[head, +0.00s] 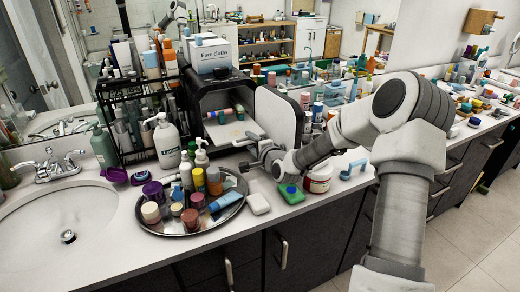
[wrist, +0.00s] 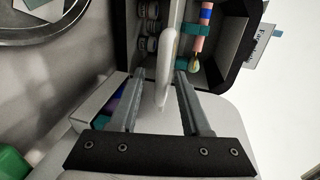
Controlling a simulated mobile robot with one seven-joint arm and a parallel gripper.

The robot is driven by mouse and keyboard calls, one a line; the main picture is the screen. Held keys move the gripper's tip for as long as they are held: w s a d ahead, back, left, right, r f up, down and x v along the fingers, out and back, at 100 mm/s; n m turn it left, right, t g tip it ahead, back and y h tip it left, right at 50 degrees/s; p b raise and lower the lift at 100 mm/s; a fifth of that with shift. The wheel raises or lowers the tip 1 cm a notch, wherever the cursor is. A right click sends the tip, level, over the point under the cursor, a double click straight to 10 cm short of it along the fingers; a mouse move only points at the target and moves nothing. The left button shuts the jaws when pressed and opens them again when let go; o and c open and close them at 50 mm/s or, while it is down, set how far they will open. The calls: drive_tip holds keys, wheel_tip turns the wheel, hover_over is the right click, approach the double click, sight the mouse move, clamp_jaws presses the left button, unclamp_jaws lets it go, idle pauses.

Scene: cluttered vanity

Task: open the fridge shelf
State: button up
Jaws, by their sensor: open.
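The small black fridge (head: 207,88) stands on the counter with its white-lined door (head: 276,120) swung open to the right. A pale shelf (head: 232,132) shows inside, with colourful tubes above it. My gripper (head: 243,155) is open in front of the fridge's lower opening. In the wrist view, my gripper (wrist: 163,80) has one finger on each side of the shelf's white front edge (wrist: 166,62). The edge lies between the fingers with visible gaps. Several round items (wrist: 147,38) sit on the lower side of the shelf, partly hidden.
A round metal tray (head: 172,228) of bottles stands front left, near pump bottles (head: 166,140). A green-and-blue item (head: 291,193), a white block (head: 258,203) and a wide jar (head: 318,178) sit close below my arm. A black rack (head: 130,120) stands left of the fridge.

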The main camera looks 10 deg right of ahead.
drive_tip(key=p+v, duration=0.1)
drive_tip(key=v, duration=1.6)
